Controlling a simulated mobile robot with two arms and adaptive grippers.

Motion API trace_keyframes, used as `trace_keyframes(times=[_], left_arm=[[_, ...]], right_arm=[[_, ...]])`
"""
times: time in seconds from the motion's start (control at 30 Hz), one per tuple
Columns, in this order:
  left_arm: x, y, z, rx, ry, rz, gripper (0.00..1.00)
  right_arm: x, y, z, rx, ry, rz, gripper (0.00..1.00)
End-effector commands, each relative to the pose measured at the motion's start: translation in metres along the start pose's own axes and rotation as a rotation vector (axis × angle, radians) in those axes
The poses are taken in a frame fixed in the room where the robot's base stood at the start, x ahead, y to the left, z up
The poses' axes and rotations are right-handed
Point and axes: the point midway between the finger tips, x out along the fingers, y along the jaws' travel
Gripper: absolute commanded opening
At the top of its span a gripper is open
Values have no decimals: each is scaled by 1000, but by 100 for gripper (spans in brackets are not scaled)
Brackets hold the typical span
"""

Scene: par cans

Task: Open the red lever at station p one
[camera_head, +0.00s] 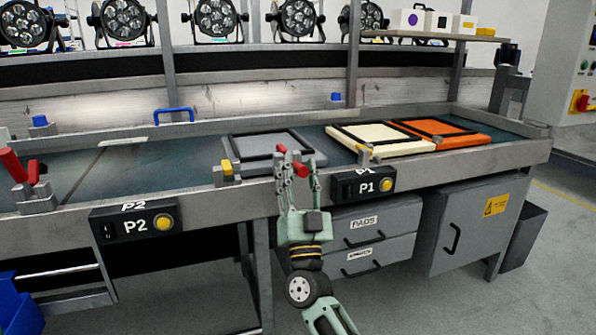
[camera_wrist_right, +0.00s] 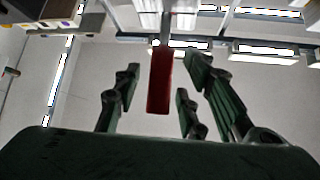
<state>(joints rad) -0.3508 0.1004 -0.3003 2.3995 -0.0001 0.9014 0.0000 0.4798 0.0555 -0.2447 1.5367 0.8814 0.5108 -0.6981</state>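The red lever at station P1 (camera_head: 301,168) shows in the head view at the front rail, left of the P1 label box (camera_head: 368,186); fingers partly hide it. In the right wrist view the red lever (camera_wrist_right: 160,82) hangs between the fingers, with gaps visible on both sides. My right gripper (camera_head: 298,176) is at the lever with its fingers spread around it. It is open in the right wrist view (camera_wrist_right: 158,90), and no finger clearly presses on the lever. My left gripper is not in view.
Another red lever (camera_head: 12,165) stands by the P2 box (camera_head: 136,222) at left. Grey (camera_head: 240,150), cream (camera_head: 400,148) and orange (camera_head: 465,141) black-framed pads lie on the bench. Drawers (camera_head: 385,247) and a cabinet (camera_head: 470,225) sit below the rail. Round lamps line the back.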

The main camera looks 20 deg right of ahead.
Motion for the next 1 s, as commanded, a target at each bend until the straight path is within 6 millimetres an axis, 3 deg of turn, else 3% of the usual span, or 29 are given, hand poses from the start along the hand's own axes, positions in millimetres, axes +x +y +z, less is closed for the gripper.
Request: trace_keyframes(times=[0.33, 0.77, 1.0], left_arm=[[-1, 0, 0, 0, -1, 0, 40], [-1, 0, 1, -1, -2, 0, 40], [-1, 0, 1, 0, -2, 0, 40]], right_arm=[[7, 0, 0, 1, -1, 0, 38], [6, 0, 0, 1, 0, 0, 1], [6, 0, 0, 0, 0, 0, 0]])
